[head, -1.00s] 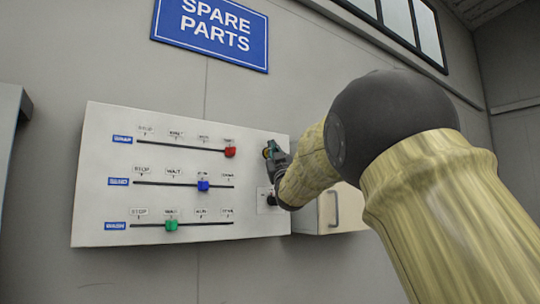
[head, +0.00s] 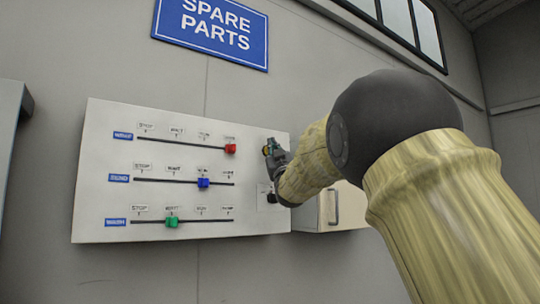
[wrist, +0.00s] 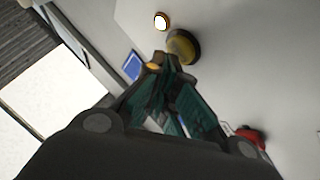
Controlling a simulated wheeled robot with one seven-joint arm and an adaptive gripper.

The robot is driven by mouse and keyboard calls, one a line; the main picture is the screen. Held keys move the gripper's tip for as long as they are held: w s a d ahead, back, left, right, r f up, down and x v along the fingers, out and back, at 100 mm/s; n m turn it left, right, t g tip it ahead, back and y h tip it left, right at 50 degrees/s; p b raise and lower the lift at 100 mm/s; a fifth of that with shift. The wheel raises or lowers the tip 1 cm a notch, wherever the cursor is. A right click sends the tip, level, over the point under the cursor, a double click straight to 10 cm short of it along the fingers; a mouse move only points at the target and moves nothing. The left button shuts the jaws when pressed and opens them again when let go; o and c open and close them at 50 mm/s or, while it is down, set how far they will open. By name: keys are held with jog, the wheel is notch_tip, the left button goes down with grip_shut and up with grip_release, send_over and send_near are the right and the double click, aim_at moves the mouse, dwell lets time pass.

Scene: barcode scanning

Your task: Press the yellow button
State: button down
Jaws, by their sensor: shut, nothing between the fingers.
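The yellow button (wrist: 183,47) is a round, domed knob on the pale panel in the wrist view, just beyond my fingertips and slightly right of them. My gripper (wrist: 160,64) is shut and empty, with an orange patch near its tip. The tip is very close to the button; I cannot tell whether they touch. In the head view, my gripper (head: 270,149) is at the upper right edge of the panel (head: 105,160). There the button cannot be told apart from my gripper's tip.
A round white light with an orange rim (wrist: 161,21) is beside the button. Red (head: 230,148), blue (head: 203,183) and green (head: 172,221) slider knobs are on the panel, left of my gripper. A dark knob (head: 271,198) is below it. A pale box with a handle (head: 334,207) is at right.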

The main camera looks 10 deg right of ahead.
jog(key=shift+s, duration=0.1)
jog(key=s+b, duration=0.1)
jog(key=s+d+b, duration=0.1)
jog(key=s+b, duration=0.1)
jog(key=s+d+b, duration=0.1)
jog(key=s+b, duration=0.1)
jog(key=shift+s+d, duration=0.1)
jog(key=shift+s, duration=0.15)
dwell(0.5)
dwell(0.4)
